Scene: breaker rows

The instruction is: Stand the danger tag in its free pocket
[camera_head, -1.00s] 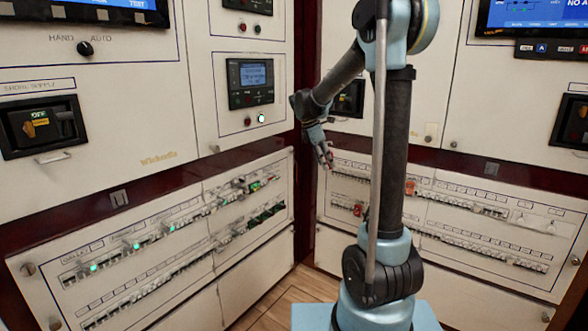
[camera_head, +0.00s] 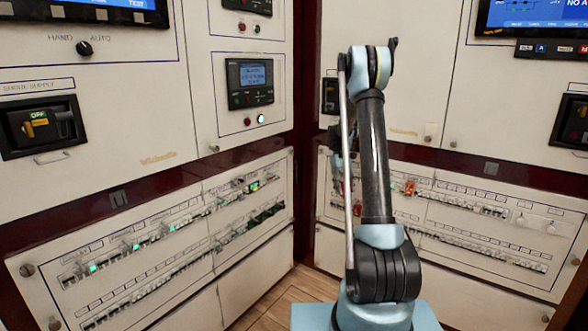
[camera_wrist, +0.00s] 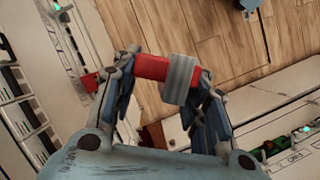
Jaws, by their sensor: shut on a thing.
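In the wrist view my gripper (camera_wrist: 160,82) is shut on a red piece with a grey ribbed band (camera_wrist: 180,78), which I take to be the danger tag. The red part (camera_wrist: 152,67) spans between the fingertips, and another bit of red (camera_wrist: 90,82) shows outside the left finger. Any lettering is hidden. In the head view my gripper is mostly hidden behind my arm, in front of the right-hand panel, with a little red (camera_head: 338,187) showing beside the arm. I cannot tell which pocket is the free one.
Breaker rows run along the left panel (camera_head: 165,240) and the right panel (camera_head: 480,225). A red piece (camera_head: 357,210) and an orange piece (camera_head: 409,187) sit on the right rows. A small dark fitting (camera_head: 118,200) is on the left red-brown rail. Wooden floor (camera_head: 277,300) is open between the panels.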

